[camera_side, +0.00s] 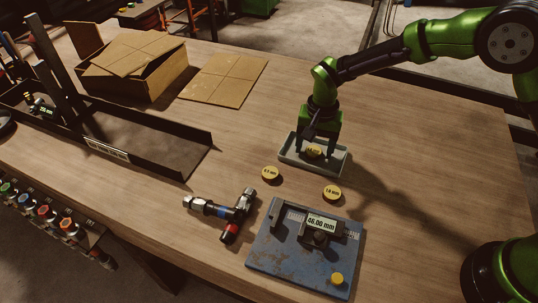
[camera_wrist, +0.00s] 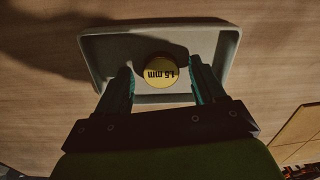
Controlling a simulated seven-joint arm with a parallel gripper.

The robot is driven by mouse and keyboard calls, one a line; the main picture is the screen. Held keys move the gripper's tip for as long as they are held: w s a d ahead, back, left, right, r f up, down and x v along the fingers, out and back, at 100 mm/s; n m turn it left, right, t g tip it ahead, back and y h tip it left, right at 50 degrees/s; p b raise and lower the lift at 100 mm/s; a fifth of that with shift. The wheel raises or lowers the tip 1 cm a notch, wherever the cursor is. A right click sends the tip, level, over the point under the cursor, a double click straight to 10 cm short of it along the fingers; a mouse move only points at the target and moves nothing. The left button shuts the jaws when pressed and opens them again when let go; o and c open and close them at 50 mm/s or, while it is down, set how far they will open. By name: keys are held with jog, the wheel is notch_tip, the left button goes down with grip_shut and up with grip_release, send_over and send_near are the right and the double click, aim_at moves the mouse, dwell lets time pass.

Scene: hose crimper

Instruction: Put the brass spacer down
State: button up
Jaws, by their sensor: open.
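A round brass spacer (camera_wrist: 160,72) with a yellow top marked 1.5 mm lies in a shallow grey tray (camera_wrist: 232,40). In the side view the spacer (camera_side: 314,152) shows between my fingers, partly covered by them, inside the tray (camera_side: 335,170). My gripper (camera_side: 318,148) is over the tray, pointing down. In the wrist view my gripper (camera_wrist: 162,78) has its fingers apart on either side of the spacer, with gaps to it. Two more yellow-topped spacers lie on the table: one (camera_side: 270,173) left of the tray's front, the other (camera_side: 332,192) in front of it.
A blue plate (camera_side: 270,260) with a gauge reading 46.00 mm (camera_side: 321,222) stands in front. A hose fitting (camera_side: 225,210) lies left of it. A black channel (camera_side: 160,160) and cardboard box (camera_side: 135,75) are at left. The table right of the tray is clear.

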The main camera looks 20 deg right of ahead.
aim_at(315, 151)
jog(key=s+d+r+t+y, duration=0.1)
jog(key=s+d+r, duration=0.15)
jog(key=r, duration=0.75)
jog(key=s+d+r+t, duration=0.1)
jog(key=s+d+r, duration=0.15)
jog(key=r, duration=0.65)
jog(key=s+d+r+n+t, duration=0.1)
jog(key=s+d, duration=0.3)
jog(key=s, duration=0.4)
jog(key=s+d+r+n+t, duration=0.2)
jog(key=s+d+r+t, duration=0.1)
jog(key=s, duration=0.6)
jog(key=shift+d+r+t+y, duration=0.2)
jog(key=shift+d+t+y, duration=0.25)
jog(key=shift+d, duration=0.8)
